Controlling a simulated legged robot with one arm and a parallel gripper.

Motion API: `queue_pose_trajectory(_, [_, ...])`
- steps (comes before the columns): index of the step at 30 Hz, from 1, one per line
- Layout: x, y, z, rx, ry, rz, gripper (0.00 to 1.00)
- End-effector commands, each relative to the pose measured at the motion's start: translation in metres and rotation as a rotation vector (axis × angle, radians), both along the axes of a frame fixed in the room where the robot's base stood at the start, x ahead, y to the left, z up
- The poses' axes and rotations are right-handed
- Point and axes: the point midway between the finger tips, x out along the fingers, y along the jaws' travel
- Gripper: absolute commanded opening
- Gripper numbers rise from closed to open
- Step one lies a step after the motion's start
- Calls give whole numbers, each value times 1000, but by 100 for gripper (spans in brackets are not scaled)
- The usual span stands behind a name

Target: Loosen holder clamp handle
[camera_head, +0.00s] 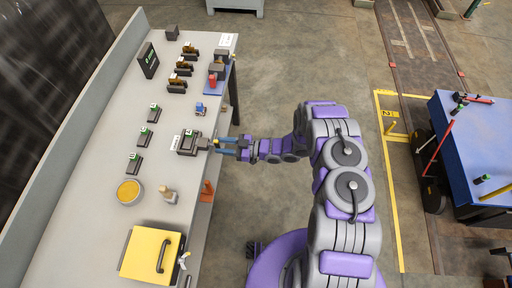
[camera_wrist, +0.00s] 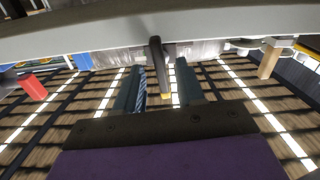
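A dark grey holder (camera_head: 187,145) with a small green tag sits at the table's right edge. A short dark clamp handle (camera_head: 205,144) sticks out from its right side. My gripper (camera_head: 221,145), with two blue fingers, reaches in from the right, level with the handle. In the wrist view, my gripper (camera_wrist: 160,78) has its two dark fingers apart. The dark handle (camera_wrist: 156,65) hangs down between them, with a visible gap on each side. A small yellow part shows below the handle's end.
The grey table (camera_head: 90,180) carries several small tagged blocks, a yellow bowl (camera_head: 129,191) and a yellow box (camera_head: 151,254) nearer me. Several brown insulator stacks (camera_head: 184,66) stand at the far end. A blue cart (camera_head: 475,150) is far right.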

Motion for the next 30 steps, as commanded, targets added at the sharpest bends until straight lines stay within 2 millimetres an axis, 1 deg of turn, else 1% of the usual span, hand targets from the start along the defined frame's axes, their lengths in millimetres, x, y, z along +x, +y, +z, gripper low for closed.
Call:
queue_pose_trajectory(1, [0,-11,1,0,1,-5,38])
queue_pose_trajectory(3, [0,-24,1,0,1,-6,38])
queue_pose_trajectory(15, [-7,-103,0,-2,1,-4,38])
queue_pose_trajectory(18, [-8,-120,-1,-3,0,-2,38])
queue_pose_trajectory(21, [-9,-133,-1,-3,-1,-1,38])
queue_pose_trajectory(24, [-10,-142,-1,-3,-2,-1,38])
queue_pose_trajectory(30, [-11,-147,-1,-3,-1,1,38])
